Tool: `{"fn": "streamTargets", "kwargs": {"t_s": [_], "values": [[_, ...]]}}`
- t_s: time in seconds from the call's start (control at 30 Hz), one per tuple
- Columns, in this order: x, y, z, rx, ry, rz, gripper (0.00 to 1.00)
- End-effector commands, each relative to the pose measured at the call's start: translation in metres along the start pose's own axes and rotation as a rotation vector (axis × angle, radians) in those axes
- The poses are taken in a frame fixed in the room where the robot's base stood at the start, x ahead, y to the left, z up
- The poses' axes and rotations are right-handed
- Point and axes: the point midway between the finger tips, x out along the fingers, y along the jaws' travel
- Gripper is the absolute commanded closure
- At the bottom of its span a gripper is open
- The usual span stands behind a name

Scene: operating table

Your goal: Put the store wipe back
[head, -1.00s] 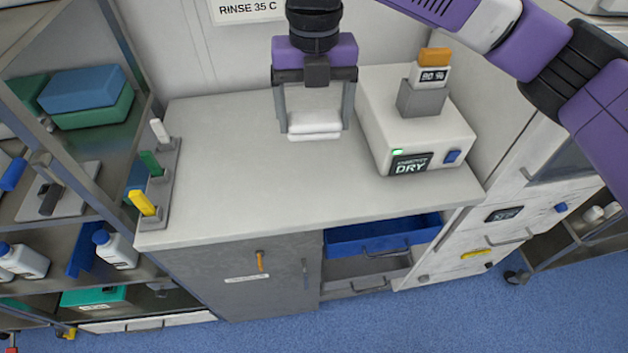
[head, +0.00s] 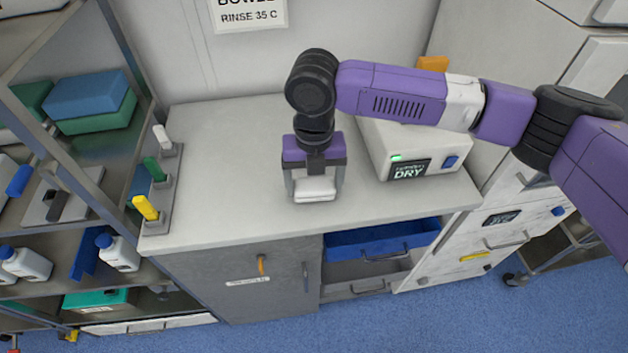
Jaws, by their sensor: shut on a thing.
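The store wipe, a folded white cloth (head: 314,189), is between the fingers of my gripper (head: 314,186). My gripper points down and is shut on the wipe, over the front half of the white counter (head: 230,210). I cannot tell whether the wipe touches the counter or hangs just above it. Below the counter to the right, a blue drawer (head: 372,242) stands open. A grey drawer (head: 365,274) sits beneath it.
A white dryer box (head: 450,148) marked DRY stands right of my gripper, partly behind my arm. A rack with white, green and yellow handles (head: 147,208) lines the counter's left edge. Shelves with bottles (head: 25,262) stand at left. The counter's middle left is clear.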

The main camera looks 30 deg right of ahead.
Motion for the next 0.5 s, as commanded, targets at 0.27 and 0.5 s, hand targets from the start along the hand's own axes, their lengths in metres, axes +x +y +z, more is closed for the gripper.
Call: {"fn": "streamTargets", "kwargs": {"t_s": [0.27,0.5], "values": [[0.0041,0.0003,0.0001,-0.001,-0.001,0.002,0.52],[0.0046,0.0002,0.0001,-0.001,-0.001,0.001,0.00]]}}
